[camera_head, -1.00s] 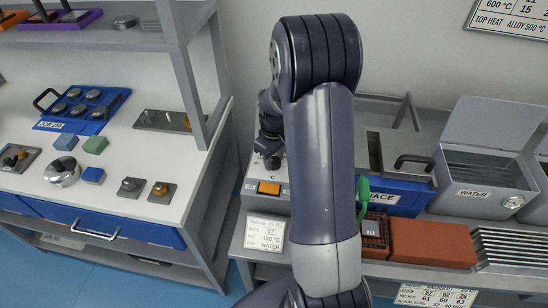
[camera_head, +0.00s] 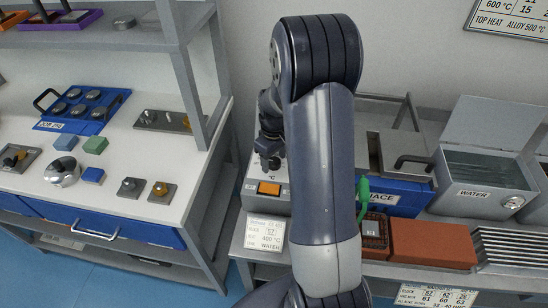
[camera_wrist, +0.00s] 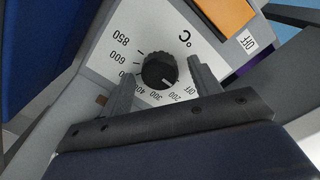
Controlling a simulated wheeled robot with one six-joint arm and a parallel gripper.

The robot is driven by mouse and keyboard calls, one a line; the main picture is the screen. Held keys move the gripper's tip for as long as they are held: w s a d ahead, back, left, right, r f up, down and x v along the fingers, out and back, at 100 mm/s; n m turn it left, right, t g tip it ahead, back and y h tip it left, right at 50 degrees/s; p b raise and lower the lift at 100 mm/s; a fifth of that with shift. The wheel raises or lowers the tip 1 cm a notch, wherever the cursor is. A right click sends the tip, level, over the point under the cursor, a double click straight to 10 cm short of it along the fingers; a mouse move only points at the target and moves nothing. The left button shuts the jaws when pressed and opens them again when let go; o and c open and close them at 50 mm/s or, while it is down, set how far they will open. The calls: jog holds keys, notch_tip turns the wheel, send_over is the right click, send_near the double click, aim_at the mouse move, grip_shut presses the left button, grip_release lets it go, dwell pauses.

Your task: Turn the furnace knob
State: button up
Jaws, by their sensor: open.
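The furnace knob (camera_wrist: 160,71) is round and black with a white pointer mark, on a pale panel (camera_wrist: 105,62). Its printed scale runs from OFF through 200, 300 and 400 to 600 and 850.
The blue furnace front (camera_head: 408,200) and its black handle (camera_head: 413,161) are right of my arm. A shelf post (camera_head: 187,85) rises left of my gripper.

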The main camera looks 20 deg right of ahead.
aim_at(274, 161)
notch_tip(274, 161, up, 11)
jog(key=shift+p, duration=0.4)
jog(key=shift+f, duration=0.1)
notch_tip(274, 161, down, 11)
jog(key=shift+r+b, duration=0.1)
jog(key=shift+b, duration=0.3)
dwell(0.6)
